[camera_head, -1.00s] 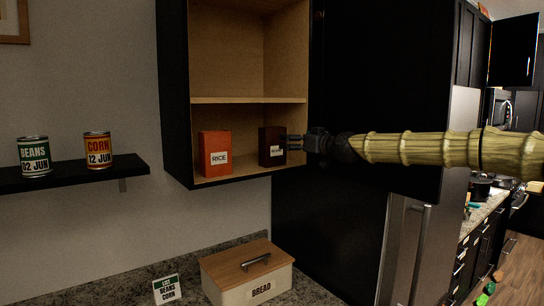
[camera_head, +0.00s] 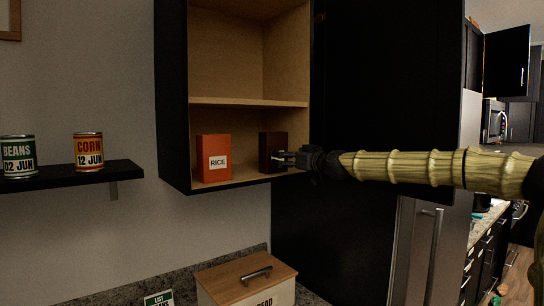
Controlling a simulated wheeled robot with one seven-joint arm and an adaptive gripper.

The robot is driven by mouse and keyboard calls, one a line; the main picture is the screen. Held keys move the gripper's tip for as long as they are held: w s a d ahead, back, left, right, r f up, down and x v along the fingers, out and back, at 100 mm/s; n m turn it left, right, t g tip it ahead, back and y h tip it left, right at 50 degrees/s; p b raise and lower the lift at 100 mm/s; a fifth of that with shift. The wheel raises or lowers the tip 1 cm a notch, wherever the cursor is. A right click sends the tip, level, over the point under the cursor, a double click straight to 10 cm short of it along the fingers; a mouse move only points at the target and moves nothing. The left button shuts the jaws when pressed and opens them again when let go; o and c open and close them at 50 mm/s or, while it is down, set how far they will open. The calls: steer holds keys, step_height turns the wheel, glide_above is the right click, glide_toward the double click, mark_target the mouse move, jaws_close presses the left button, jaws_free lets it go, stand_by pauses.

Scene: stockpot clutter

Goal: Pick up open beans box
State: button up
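A dark brown box (camera_head: 265,149) stands upright on the lower shelf of the open cabinet, at its right side. Its label is covered by my gripper, and I cannot tell whether its top is open. My gripper (camera_head: 284,158) reaches in from the right, with its fingertips at the front right of this box. The fingers overlap the box in the picture; I cannot tell whether they touch it or how far apart they are. An orange RICE box (camera_head: 214,157) stands to the left on the same shelf, with a gap between the two.
The cabinet's middle shelf (camera_head: 248,102) is above the boxes. A black wall shelf (camera_head: 70,177) at left holds a BEANS can (camera_head: 19,156) and a CORN can (camera_head: 88,151). A bread box (camera_head: 245,280) and a list card (camera_head: 159,298) are below on the counter.

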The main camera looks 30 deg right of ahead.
steer(key=shift+w+d+p, duration=0.1)
steer(key=shift+w+p, duration=0.4)
steer(key=shift+w, duration=0.85)
steer(key=shift+w+a, duration=0.2)
steer(key=shift+w, duration=0.2)
steer(key=shift+w+p, duration=0.45)
steer(key=shift+p, duration=0.15)
steer(key=shift+w+a+f+p, duration=0.15)
steer(key=shift+w+p, duration=1.1)
steer(key=shift+w, duration=0.85)
steer(key=c, duration=1.2)
